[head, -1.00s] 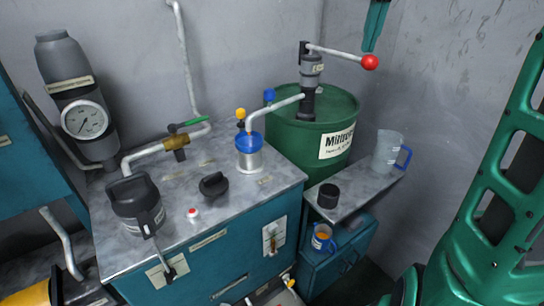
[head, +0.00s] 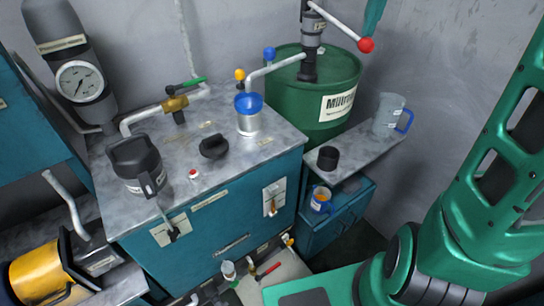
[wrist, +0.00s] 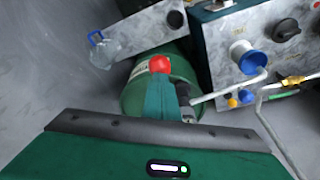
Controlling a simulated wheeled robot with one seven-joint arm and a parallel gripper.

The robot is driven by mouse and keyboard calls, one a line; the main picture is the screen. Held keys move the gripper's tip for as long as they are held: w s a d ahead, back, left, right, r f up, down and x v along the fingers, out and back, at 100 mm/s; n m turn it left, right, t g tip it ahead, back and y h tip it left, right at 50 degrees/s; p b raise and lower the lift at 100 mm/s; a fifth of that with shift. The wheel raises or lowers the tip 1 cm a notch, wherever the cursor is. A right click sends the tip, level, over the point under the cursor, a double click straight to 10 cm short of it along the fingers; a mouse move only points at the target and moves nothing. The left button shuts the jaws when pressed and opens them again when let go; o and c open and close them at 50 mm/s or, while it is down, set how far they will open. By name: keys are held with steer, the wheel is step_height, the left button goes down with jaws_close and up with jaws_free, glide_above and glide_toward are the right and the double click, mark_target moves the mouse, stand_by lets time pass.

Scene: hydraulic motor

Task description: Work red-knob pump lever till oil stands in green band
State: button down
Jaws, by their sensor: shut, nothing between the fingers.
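The pump (head: 311,40) stands on a green oil drum (head: 350,75). Its lever (head: 335,20) slopes down to the right and ends in a red knob (head: 366,45). My gripper (head: 373,18) shows as a teal finger piece at the top edge, just above the knob. In the wrist view, the shut, empty gripper (wrist: 160,90) reaches to the red knob (wrist: 159,62), seeming to press on it from above; exact contact is unclear. A pipe runs from the pump to a blue-topped clear-and-silver cup (head: 249,115) on the cabinet. I cannot make out a green band or an oil level.
A side shelf (head: 350,150) carries a clear jug (head: 389,112) and a black cup (head: 327,158). A mug (head: 320,198) stands below. Walls are close behind.

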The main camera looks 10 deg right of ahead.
step_height(320, 180, up, 14)
stand_by(0.9)
steer(key=shift+w+a+f, duration=0.1)
steer(key=shift+f, duration=0.05)
stand_by(0.7)
